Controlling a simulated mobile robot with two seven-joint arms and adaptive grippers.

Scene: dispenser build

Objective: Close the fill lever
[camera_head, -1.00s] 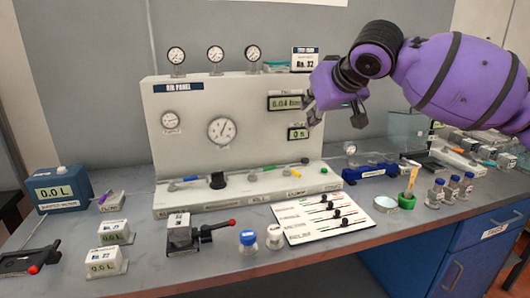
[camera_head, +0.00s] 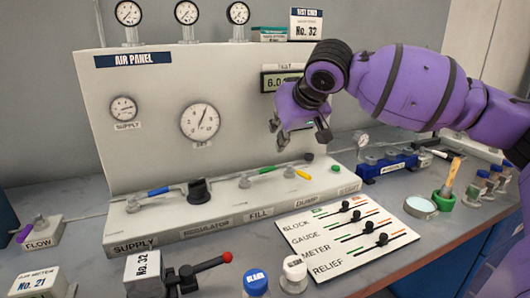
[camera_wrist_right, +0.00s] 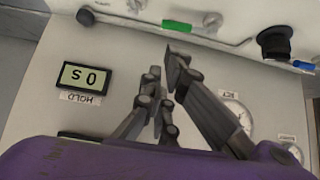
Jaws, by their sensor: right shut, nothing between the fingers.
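The fill lever is a green handle (camera_head: 264,171) on the ledge of the air panel, above the FILL label (camera_head: 260,214). It also shows near the top of the right wrist view as a green bar (camera_wrist_right: 177,27). My right gripper (camera_head: 299,129) is in front of the panel face, above the ledge and a little right of the green handle, apart from it. In the right wrist view its fingers (camera_wrist_right: 164,68) are together and empty, pointing toward the ledge. My left gripper is not in view.
A blue supply handle (camera_head: 158,191), a black regulator knob (camera_head: 198,188) and a yellow dump handle (camera_head: 303,174) share the ledge. A white slider card (camera_head: 345,238) lies in front. A red-tipped lever (camera_head: 227,257) and a blue-capped bottle (camera_head: 256,282) stand nearer.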

